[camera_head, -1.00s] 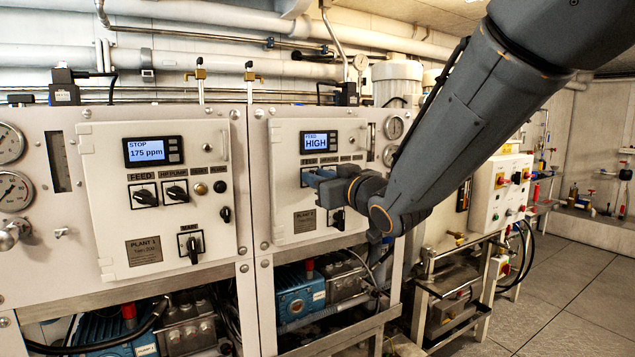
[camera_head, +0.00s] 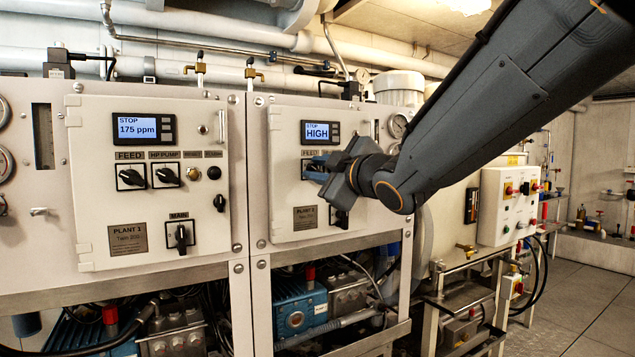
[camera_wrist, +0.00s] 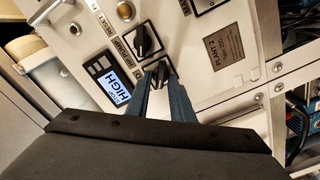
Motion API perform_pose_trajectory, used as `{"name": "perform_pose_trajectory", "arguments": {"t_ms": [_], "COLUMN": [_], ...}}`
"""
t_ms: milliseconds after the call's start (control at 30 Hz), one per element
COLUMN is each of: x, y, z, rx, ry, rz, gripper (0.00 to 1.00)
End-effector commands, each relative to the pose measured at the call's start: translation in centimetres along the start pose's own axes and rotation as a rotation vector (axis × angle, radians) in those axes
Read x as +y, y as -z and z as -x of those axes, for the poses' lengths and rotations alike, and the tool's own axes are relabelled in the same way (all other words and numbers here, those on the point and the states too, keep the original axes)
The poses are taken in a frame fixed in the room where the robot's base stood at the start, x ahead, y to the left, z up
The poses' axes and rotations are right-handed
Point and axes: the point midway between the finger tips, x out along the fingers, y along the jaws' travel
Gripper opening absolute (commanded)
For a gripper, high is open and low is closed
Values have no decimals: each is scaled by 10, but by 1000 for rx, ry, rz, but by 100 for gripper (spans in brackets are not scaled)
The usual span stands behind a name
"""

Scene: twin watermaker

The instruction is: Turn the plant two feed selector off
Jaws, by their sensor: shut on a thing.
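The plant two panel (camera_head: 285,190) is the white door on the right, with its display (camera_head: 317,132) reading STOP and HIGH. My gripper (camera_head: 312,172) reaches in from the right and covers the feed selector and much of that switch row. In the wrist view my gripper (camera_wrist: 163,84) has its two blue fingers closed on the black knob of the feed selector (camera_wrist: 160,71). The knob is mostly hidden between the fingertips, so its exact angle is hard to read. The HP pump selector (camera_wrist: 142,40) sits beside it, apart from the fingers.
Plant one's panel (camera_head: 92,200) stands at the left, its display (camera_head: 143,128) reading STOP and 175 ppm. The plant two main switch (camera_head: 339,217) is just below my gripper. Pumps and hoses fill the space under the panels. Open floor (camera_head: 575,285) lies at the right.

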Motion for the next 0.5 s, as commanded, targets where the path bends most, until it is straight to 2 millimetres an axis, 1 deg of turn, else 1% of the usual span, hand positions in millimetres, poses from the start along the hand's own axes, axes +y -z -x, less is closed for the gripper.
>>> {"name": "perform_pose_trajectory", "arguments": {"t_ms": [33,200,500], "x": [-2,-2,-2], "y": [-1,0,0], "z": [0,0,0], "rx": [1,1,1], "ry": [1,1,2], "rz": [24,88,129], "gripper": [0,0,0]}}
